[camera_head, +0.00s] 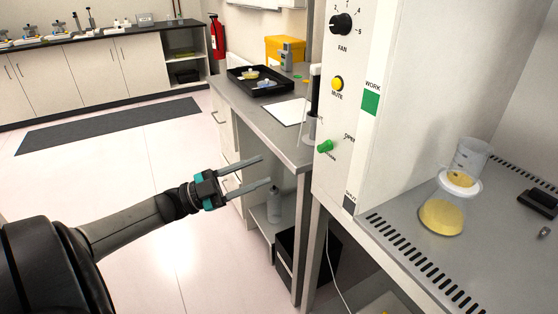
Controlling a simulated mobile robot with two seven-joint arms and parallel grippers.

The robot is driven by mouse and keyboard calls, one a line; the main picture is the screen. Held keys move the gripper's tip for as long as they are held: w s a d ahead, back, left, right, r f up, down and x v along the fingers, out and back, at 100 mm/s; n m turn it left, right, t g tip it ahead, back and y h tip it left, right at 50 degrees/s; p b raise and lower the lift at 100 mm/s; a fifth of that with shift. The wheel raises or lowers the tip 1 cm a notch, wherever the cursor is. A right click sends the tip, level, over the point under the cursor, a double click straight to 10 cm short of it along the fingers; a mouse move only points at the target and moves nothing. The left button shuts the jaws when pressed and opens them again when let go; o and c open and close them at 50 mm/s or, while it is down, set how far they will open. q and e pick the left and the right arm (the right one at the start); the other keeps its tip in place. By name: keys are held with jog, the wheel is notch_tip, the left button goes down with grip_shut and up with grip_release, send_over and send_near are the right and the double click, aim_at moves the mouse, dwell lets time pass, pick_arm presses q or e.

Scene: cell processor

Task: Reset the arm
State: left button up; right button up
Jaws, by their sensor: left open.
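My left arm comes in from the lower left, stretched out over the floor. My left gripper (258,173) is open and empty, its two grey fingers apart and pointing right. In the picture it shows in front of the drawers of the side bench, left of the cabinet's control panel (341,110). I cannot tell its exact distance from the bench. My right gripper is not in view.
The side bench (231,101) carries a black tray (239,84), a white sheet (284,113) and a yellow box (273,47). The cabinet's work surface (395,211) at right holds a flask with yellow liquid (441,216). Open floor (130,180) lies left.

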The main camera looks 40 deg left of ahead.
pick_arm(q)
jog(key=a+f+n+y, duration=0.2)
jog(key=f+n+y, duration=0.25)
jog(key=f, duration=0.45)
jog(key=a+f+n+y, duration=0.2)
jog(key=f+n+y, duration=0.25)
jog(key=f, duration=0.35)
jog(key=s+d+f+n+g+y, duration=0.15)
jog(key=s+f, duration=0.25)
jog(key=f, duration=0.5)
jog(key=s+d+f+n+g+y, duration=0.1)
jog(key=s+f+n+g+y, duration=0.2)
jog(key=f, duration=0.6)
jog(key=s+d+f+g, duration=0.6)
jog(key=s+d+f, duration=0.2)
jog(key=s+f, duration=0.5)
jog(key=s+d+f+g, duration=0.2)
jog(key=s+d+f, duration=0.1)
jog(key=s+d, duration=0.3)
jog(key=s+d+f+g, duration=0.3)
jog(key=s+d, duration=0.3)
jog(key=s, duration=0.3)
jog(key=shift+s+d+h, duration=0.2)
jog(key=shift+d+h, duration=0.05)
jog(key=shift+h, duration=0.1)
jog(key=shift+g, duration=0.25)
